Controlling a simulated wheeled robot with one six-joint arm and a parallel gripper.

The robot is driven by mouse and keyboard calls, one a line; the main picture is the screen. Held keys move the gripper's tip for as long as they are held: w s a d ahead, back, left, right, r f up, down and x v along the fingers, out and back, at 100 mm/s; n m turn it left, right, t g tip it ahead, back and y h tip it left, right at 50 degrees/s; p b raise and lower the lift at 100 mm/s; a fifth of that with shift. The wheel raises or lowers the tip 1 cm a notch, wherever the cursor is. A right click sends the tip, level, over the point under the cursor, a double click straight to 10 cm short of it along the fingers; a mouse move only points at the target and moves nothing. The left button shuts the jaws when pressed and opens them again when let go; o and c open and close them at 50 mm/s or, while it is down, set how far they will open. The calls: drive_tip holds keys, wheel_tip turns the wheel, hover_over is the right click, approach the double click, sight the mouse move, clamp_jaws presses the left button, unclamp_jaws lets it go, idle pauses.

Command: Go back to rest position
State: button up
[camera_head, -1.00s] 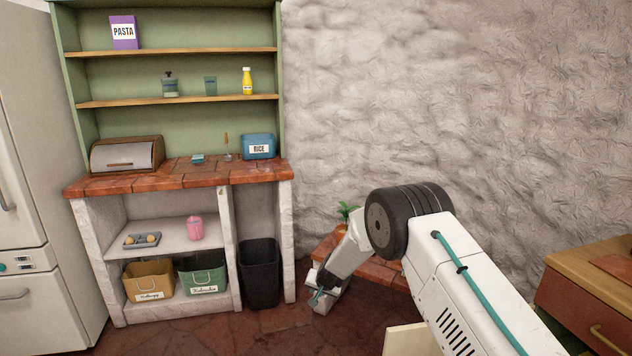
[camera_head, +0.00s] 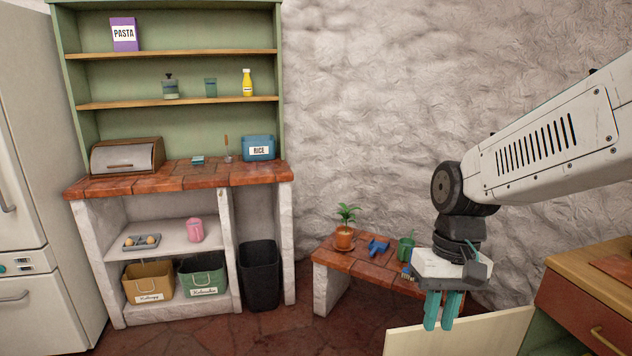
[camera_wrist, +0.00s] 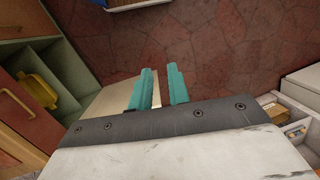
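My gripper (camera_head: 443,311) hangs on the right side of the head view, its teal fingers pointing down in front of a pale open cabinet door (camera_head: 410,338). In the wrist view the two fingers of my gripper (camera_wrist: 162,87) stand a little apart with a gap between them. Nothing shows held in the gap. My arm reaches in from the right edge, above the low brick bench and the wooden cabinet.
The low brick bench (camera_head: 330,258) holds a potted plant (camera_head: 344,238), a blue item (camera_head: 378,247) and a green watering can (camera_head: 406,249). A wooden cabinet (camera_head: 590,300) stands at right; its door is open. A black bin (camera_head: 260,275) stands left. Floor between is clear.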

drive_tip(key=s+d+r+t, duration=0.1)
drive_tip(key=s+d+r, duration=0.2)
drive_tip(key=s, duration=0.4)
drive_tip(key=s+d+r+t+h, duration=0.1)
drive_tip(key=s+d+r+t, duration=0.1)
drive_tip(key=s, duration=0.5)
drive_tip(key=shift+s+d+r+m, duration=0.35)
drive_tip(key=shift+d+r, duration=0.25)
drive_tip(key=shift+d, duration=0.25)
